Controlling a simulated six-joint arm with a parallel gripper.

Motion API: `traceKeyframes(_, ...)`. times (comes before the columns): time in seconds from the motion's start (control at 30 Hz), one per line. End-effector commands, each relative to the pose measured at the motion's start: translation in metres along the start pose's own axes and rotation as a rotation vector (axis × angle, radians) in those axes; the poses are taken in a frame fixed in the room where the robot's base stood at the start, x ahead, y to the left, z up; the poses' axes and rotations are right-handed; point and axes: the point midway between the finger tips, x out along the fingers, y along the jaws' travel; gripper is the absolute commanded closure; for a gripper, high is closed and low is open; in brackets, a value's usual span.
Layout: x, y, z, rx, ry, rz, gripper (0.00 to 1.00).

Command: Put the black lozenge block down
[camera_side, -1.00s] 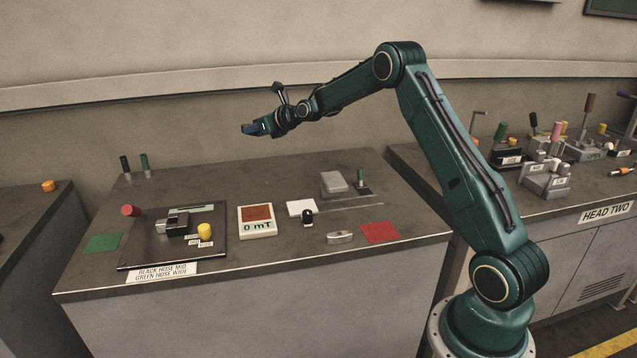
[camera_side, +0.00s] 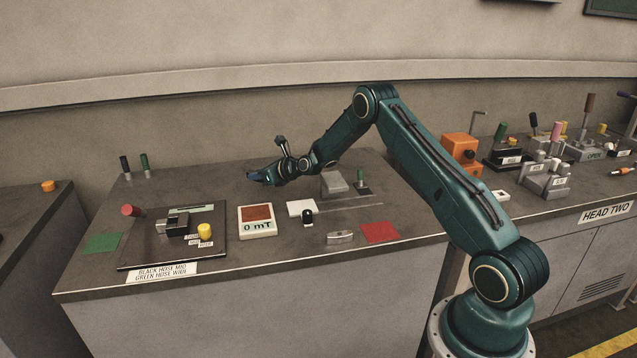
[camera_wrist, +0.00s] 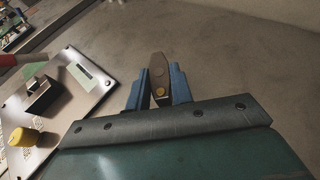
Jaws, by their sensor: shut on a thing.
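The black lozenge block (camera_wrist: 157,70) shows dark brown-grey in the wrist view, a pointed, elongated shape with a small brass-coloured disc near its lower end. My gripper (camera_wrist: 159,88) is shut on it, with one blue finger on each side. In the side view my gripper (camera_side: 257,177) appears over the back middle of the bench, behind the meter reading 0 mT. The block cannot be made out in that view. The wrist view shows bare bench top (camera_wrist: 230,65) around the block; I cannot tell exactly how high it is held.
A fixture plate (camera_side: 150,250) with a black clamp and yellow knob (camera_side: 205,231) lies at left. The meter (camera_side: 257,229), a white block with a black knob (camera_side: 308,218), a grey block (camera_side: 334,183) and a red patch (camera_side: 380,232) lie further right. The back middle is clear.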

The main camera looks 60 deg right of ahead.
Motion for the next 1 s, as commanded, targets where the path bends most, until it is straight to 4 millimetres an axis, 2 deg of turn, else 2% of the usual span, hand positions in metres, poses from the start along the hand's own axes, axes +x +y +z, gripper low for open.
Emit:
traceKeyframes(0.33,0.004,0.000,-0.008,0.000,-0.001,0.000,1.00)
traceKeyframes(0.7,0.018,0.000,-0.042,0.000,-0.001,-0.001,1.00)
traceKeyframes(1.0,0.018,0.000,-0.044,0.000,-0.002,-0.001,1.00)
